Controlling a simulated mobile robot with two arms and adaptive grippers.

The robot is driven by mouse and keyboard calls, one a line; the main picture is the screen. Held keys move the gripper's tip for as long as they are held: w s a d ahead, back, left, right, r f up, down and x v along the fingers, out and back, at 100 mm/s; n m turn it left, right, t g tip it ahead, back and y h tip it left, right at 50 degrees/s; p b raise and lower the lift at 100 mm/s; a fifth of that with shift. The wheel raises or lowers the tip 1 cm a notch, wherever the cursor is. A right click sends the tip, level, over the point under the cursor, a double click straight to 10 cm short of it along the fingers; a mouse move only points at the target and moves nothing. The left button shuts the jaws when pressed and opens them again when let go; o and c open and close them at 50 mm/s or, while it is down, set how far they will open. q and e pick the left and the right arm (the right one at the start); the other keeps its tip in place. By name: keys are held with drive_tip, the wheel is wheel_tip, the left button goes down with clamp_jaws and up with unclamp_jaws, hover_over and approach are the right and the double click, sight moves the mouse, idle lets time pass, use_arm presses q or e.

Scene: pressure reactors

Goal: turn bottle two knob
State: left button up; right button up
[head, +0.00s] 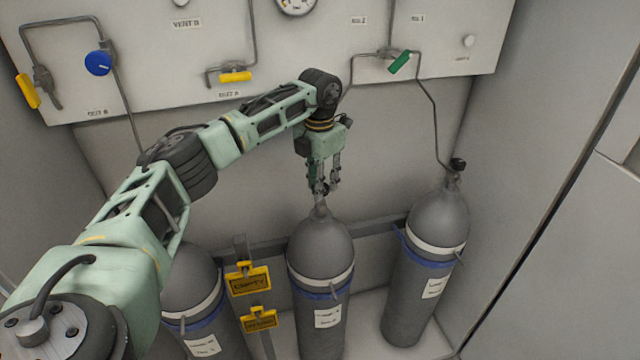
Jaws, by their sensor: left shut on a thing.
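Several grey gas bottles stand in a row in the head view. The middle bottle (320,250) has a white band, a blue strap and a label. My left gripper (325,188) points down at the top of this bottle and is shut around its valve knob, which the fingers mostly hide. The right bottle (437,225) carries a dark knob (457,164) on top, with a thin pipe running up from it. The left bottle (193,280) is partly covered by my left arm, and its top is hidden. My right gripper is not in view.
A white panel (300,60) behind holds pipes, a blue knob (98,63), yellow handles (235,77) and a green handle (400,62). Yellow tags (248,280) hang between the left and middle bottles. A rail (380,229) runs behind the bottles. A wall closes off the right.

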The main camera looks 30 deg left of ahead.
use_arm(q)
drive_tip(key=m, duration=0.3)
drive_tip(key=shift+w+a+r+m, duration=0.1)
drive_tip(key=shift+a+m, duration=0.2)
drive_tip(key=m, duration=0.4)
drive_tip(key=shift+w+d+r+m+b, duration=0.1)
drive_tip(key=shift+w+r+m+b, duration=0.1)
drive_tip(key=shift+m+b, duration=0.15)
drive_tip(key=m, duration=0.3)
drive_tip(key=shift+w+d, duration=0.1)
drive_tip(key=shift+d+m, duration=0.15)
drive_tip(key=shift+m, duration=1.7)
drive_tip(key=o, duration=0.8)
drive_tip(key=shift+o, duration=1)
drive_tip(key=shift+w+d+f, duration=0.1)
drive_tip(key=shift+w+f, duration=0.05)
drive_tip(key=shift+f, duration=0.1)
